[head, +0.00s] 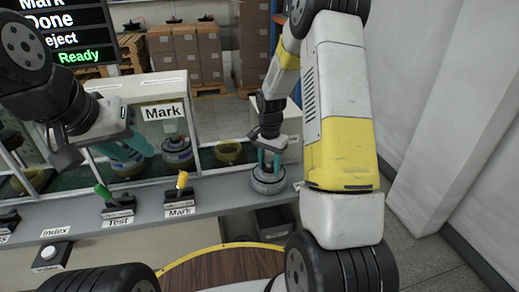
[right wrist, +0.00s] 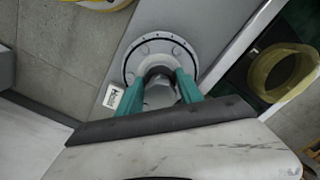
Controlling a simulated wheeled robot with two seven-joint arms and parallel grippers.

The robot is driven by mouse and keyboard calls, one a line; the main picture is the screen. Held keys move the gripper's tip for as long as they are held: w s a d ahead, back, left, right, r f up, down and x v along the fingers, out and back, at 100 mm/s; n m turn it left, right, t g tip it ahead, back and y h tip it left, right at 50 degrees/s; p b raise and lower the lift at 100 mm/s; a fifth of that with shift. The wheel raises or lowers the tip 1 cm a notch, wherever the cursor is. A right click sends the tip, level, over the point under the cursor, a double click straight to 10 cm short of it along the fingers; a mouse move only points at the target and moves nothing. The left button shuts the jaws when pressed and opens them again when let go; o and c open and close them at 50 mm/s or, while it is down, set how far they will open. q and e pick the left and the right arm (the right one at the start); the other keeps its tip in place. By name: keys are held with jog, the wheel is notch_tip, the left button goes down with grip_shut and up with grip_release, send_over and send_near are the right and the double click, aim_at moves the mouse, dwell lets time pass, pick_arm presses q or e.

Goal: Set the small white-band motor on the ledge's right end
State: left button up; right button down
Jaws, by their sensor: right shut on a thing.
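A small round grey motor with a pale rim (head: 268,182) is upright at the right end of the grey ledge (head: 225,196), apparently resting on it. My right gripper (head: 269,164) points down over it. Its teal fingers are shut on the motor's dark central hub. In the right wrist view, the motor's bolted flange (right wrist: 133,62) shows beyond the fingers (right wrist: 165,82), which hide part of it. My left gripper (head: 128,150) is at the left, near the Mark station, with its teal fingers apart and nothing seen between them.
A motor with a reddish band (head: 177,150) stands inside the Mark station. A yellow ring (head: 228,152) lies to its right, on the dark belt. Test (head: 117,205) and Mark (head: 180,193) lever boxes stand on the ledge. A dark bin (head: 273,222) is below its right end.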

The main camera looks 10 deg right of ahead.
jog(key=shift+w, duration=0.1)
jog(key=c, duration=0.8)
grip_release()
jog(key=shift+f, duration=0.1)
jog(key=shift+o, duration=0.2)
notch_tip(320, 180, up, 12)
jog(key=shift+r, duration=0.15)
jog(key=s+a+r+n+t, duration=0.1)
jog(key=s+r+n+t, duration=0.1)
jog(key=s+r, duration=0.3)
jog(key=s+a+r+n+t+y, duration=0.1)
jog(key=s+r+n, duration=0.3)
jog(key=s, duration=0.7)
jog(key=s+a+r+n+t+y, duration=0.1)
jog(key=s+a+r+n+t, duration=0.1)
jog(key=s+r, duration=0.5)
jog(key=shift+s+a+r+n+t, duration=0.15)
jog(key=shift+s+n+t, duration=0.45)
jog(key=shift+s, duration=0.15)
